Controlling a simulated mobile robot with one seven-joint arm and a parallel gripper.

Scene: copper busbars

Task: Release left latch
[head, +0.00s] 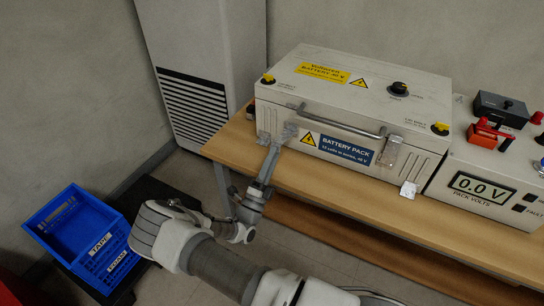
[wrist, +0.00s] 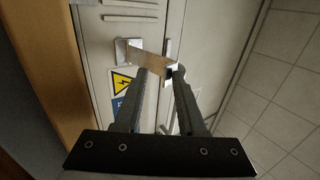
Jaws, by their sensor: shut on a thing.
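The battery pack (head: 330,112) is a cream box with a lid, standing on the wooden table. My gripper (head: 291,130) reaches its front face at the left latch (head: 263,138), a small metal catch. In the wrist view, the left latch (wrist: 125,52) shows as a metal plate with a flat lever (wrist: 150,60) standing out from it. The lever runs between the fingertips of my gripper (wrist: 162,72), which are shut on it. The exact contact is partly hidden by the fingers. The right latch (head: 391,152) lies against the front face at the right.
A handle bar (head: 335,121) runs along the pack's front, close to my gripper. A meter box (head: 482,188) reading 0.0 V stands at the right. A blue crate (head: 80,235) is at the lower left.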

